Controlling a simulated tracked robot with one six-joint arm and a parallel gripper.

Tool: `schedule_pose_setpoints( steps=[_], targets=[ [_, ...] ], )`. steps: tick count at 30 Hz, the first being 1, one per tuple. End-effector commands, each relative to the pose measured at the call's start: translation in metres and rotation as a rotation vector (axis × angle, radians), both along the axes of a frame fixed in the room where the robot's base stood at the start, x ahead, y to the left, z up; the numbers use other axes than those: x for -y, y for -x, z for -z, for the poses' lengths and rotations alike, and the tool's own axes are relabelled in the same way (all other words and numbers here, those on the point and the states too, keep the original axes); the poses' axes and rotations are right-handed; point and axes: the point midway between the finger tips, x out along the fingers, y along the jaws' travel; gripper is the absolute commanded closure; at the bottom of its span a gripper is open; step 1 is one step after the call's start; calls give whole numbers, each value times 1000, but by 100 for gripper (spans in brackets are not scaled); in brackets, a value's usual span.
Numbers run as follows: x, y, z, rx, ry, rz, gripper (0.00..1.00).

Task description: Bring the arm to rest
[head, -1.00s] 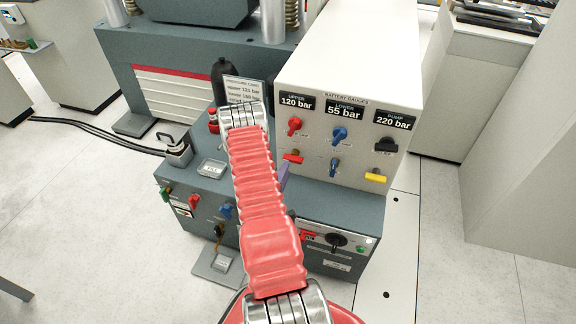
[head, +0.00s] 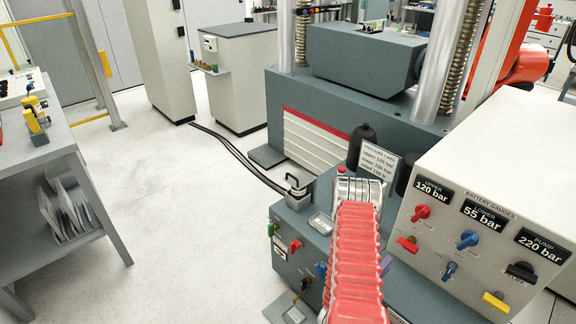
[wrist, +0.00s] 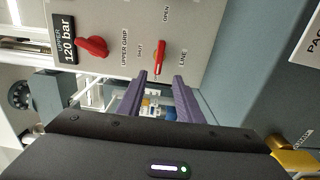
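My arm (head: 357,250), in a red ribbed sleeve with metal bands, reaches up from the bottom of the head view over the dark console. Just beyond the fingertips is a red line lever (wrist: 159,57) on the pale gauge panel (wrist: 125,12). I cannot tell whether they touch. A red upper grip knob (wrist: 92,47) sits to its left.
The gauge cabinet (head: 470,170) stands close on the right of my arm. A pressure card (head: 376,160) and dark bottle (head: 360,143) are behind it. A grey press (head: 330,128) stands further back. A grey bench (head: 45,150) is at the left, with open floor (head: 190,230) between.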

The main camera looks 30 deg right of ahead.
Motion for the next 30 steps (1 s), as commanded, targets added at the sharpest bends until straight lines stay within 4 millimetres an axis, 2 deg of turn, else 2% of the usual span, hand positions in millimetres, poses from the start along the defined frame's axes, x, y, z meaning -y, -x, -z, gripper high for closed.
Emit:
schedule_pose_setpoints(
  steps=[7, 11, 20, 30],
  targets=[
    [1, -3, -1, 8, -5, -3, 67],
    [3, -17, -8, 48, -33, -18, 67],
    [2, -84, -40, 232, -199, -101, 67],
    [-26, -163, -87, 412, -423, -207, 67]
  ],
)
